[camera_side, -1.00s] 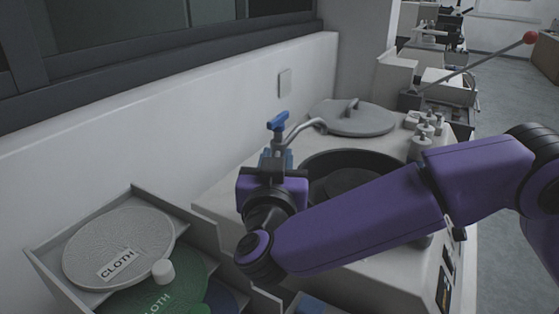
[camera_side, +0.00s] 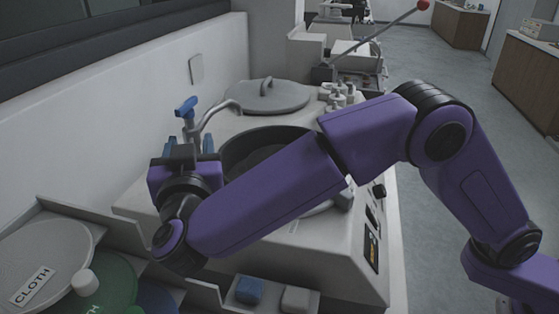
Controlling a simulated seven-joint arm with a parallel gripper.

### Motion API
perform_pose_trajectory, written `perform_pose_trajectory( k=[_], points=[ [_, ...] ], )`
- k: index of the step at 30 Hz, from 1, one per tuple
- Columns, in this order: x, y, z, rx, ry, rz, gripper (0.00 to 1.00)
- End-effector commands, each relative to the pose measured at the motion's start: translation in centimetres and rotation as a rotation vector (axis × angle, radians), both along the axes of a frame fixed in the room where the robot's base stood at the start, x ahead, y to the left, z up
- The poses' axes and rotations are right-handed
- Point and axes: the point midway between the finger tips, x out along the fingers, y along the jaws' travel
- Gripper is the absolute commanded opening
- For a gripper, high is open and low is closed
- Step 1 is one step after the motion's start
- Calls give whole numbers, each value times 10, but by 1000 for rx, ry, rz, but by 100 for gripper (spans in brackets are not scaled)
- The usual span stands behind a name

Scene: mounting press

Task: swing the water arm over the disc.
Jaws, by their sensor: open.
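The water arm (camera_side: 221,106) is a curved grey metal pipe with a blue lever (camera_side: 186,107) on its post. Its spout end reaches toward the back rim of the round black bowl (camera_side: 236,143). The dark disc (camera_side: 262,158) lies inside the bowl, partly hidden by my purple arm. My gripper (camera_side: 190,144) points up at the left of the bowl, just below the blue lever. Its blue-tipped fingers are open, apparently one on each side of the water arm's post. I cannot tell whether they touch it.
A round grey lid (camera_side: 275,97) lies behind the bowl, beside several small grey knobs (camera_side: 338,95). A tray at lower left holds a white cloth disc (camera_side: 40,262) and a green one (camera_side: 112,285). Blue (camera_side: 249,290) and pale (camera_side: 298,299) blocks sit in front. A wall stands left.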

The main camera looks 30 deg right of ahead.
Motion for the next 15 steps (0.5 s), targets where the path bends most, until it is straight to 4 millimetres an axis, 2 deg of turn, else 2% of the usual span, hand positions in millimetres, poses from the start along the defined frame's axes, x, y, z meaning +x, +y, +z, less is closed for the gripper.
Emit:
perform_pose_trajectory(
  k=[8, 15],
  points=[
    [-1, -2, 0, 1, 0, 32, 48],
    [-2, -9, 0, -1, 1, 161, 48]
  ],
)
